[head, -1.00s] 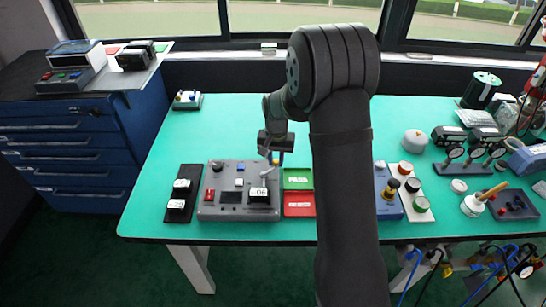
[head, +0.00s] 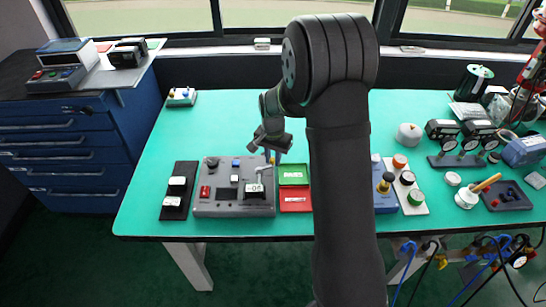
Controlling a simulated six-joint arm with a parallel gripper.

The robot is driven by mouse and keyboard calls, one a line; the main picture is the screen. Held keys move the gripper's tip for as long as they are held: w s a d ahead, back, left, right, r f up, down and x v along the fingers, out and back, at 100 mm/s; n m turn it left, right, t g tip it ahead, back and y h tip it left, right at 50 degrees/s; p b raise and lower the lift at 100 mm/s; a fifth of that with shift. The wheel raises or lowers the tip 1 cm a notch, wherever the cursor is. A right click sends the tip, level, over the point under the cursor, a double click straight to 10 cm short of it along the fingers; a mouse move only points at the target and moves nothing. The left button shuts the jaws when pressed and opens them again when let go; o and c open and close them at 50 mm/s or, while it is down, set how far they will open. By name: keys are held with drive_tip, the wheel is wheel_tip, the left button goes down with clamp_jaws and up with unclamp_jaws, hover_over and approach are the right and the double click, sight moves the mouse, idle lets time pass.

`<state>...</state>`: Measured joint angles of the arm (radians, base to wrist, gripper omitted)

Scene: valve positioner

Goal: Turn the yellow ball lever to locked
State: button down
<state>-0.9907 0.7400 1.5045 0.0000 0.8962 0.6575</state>
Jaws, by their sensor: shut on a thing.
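The yellow ball lever (head: 261,170) stands on the right part of a grey control panel (head: 205,207), above a small black display block (head: 255,190). Only a speck of its yellow ball shows between the fingers; the rest is hidden. My gripper (head: 272,159) points down at the panel's back right and is shut on the ball end. The lever slants up and to the right. The markings around it are too small to read.
Green and red trays (head: 294,174) lie close to the right of the panel. My arm hides the middle of the table. The teal table (head: 215,120) is clear behind the panel.

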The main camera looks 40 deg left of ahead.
sight(273, 159)
drive_tip(key=c, duration=1.3)
unclamp_jaws()
drive_tip(key=shift+r, duration=0.1)
wheel_tip(273, 159, up, 17)
drive_tip(key=shift+r, duration=0.15)
wheel_tip(273, 159, down, 18)
drive_tip(key=shift+r, duration=0.25)
drive_tip(key=shift+r, duration=0.1)
